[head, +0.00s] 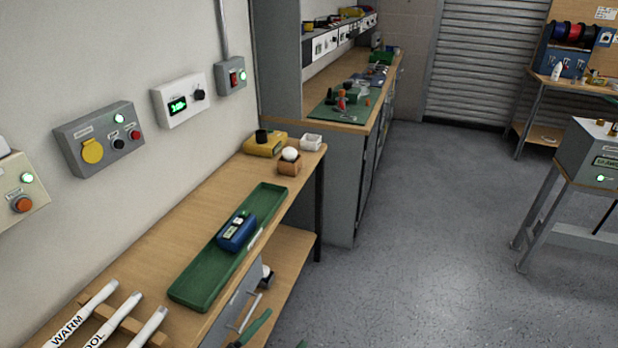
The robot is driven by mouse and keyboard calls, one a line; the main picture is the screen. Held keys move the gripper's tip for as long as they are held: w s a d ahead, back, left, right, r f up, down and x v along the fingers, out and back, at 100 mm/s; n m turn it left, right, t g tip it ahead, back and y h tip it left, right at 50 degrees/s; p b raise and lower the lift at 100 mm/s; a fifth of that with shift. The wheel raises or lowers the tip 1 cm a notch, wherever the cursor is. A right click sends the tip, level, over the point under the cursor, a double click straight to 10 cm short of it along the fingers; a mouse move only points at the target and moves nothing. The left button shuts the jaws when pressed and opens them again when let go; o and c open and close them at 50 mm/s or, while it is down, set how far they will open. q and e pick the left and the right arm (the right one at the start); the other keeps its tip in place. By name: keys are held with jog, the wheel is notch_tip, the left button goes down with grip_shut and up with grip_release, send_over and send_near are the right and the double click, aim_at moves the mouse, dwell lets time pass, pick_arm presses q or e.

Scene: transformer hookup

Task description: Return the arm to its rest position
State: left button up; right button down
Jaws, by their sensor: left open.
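My left gripper (280,332) shows only at the bottom edge, in front of the lower part of the wooden bench. One green-and-dark finger and a small green tip stand apart, with nothing visible between them. The rest of this gripper and its arm are below the frame. The gripper is apart from the green tray (196,291) on the bench top. A blue block-like device (237,231) with a light label sits in that tray. My right gripper is not in view.
A grey box on a stand (592,155) is at right. The floor between is clear.

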pick_arm(q)
jog(key=s+a+f+n+g+y, duration=0.1)
jog(key=s+a+f+n+y, duration=0.25)
jog(key=f+y, duration=0.2)
jog(key=s+a+f+n+y, duration=0.3)
jog(key=a+f+n+y, duration=0.15)
jog(key=f, duration=0.25)
jog(key=s+a+f+n+g+y, duration=0.1)
jog(key=s+a+f+n+g, duration=0.1)
jog(key=s, duration=0.5)
jog(key=s+a+f+n+g, duration=0.2)
jog(key=s+a+f+g, duration=0.2)
jog(key=s+f, duration=0.3)
jog(key=shift+a+f+n+y+p, duration=0.3)
jog(key=shift+a+y+p, duration=0.05)
jog(key=shift+y, duration=0.05)
jog(key=shift+s, duration=0.1)
